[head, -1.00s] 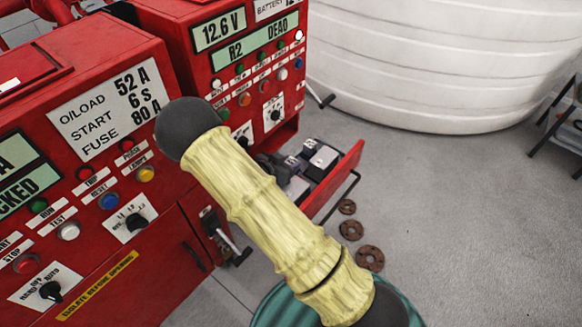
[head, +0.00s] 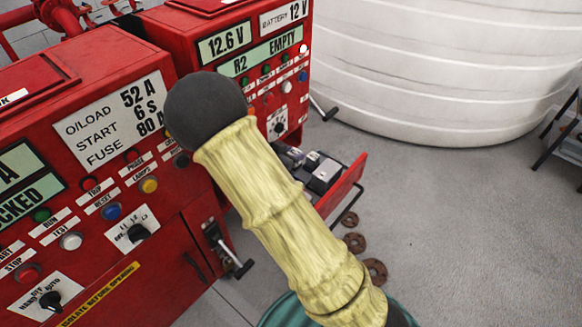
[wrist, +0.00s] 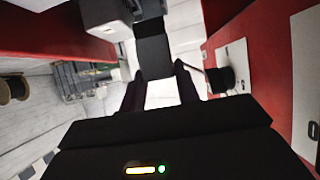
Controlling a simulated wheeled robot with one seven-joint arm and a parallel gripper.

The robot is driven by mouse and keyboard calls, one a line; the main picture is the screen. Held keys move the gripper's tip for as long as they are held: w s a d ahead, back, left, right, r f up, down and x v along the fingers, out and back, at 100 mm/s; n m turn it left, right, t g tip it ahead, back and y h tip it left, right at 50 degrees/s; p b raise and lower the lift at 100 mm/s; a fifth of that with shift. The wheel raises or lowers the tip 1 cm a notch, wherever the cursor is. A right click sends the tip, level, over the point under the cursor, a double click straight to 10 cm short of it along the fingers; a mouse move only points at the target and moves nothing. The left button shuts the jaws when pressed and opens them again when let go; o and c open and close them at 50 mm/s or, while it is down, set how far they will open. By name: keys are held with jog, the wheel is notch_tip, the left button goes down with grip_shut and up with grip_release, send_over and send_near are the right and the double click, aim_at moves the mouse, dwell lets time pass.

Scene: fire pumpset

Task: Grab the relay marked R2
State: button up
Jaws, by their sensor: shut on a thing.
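My gripper (wrist: 157,78) shows in the wrist view, its two dark fingers on either side of a dark grey block, the relay (wrist: 155,57). It is shut on this block. No R2 mark can be read on it from here. In the head view my arm hides the gripper and the held relay. The red panel's display (head: 262,56) reads "R2 EMPTY".
An open red drawer (head: 350,183) holds several grey and dark blocks (head: 322,172), partly behind my arm. A red control cabinet (head: 70,190) stands at left. Rusty discs (head: 354,243) lie on the floor.

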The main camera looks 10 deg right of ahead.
notch_tip(320, 180, up, 9)
jog(key=shift+f+p, duration=0.2)
jog(key=shift+p, duration=0.1)
dwell(0.5)
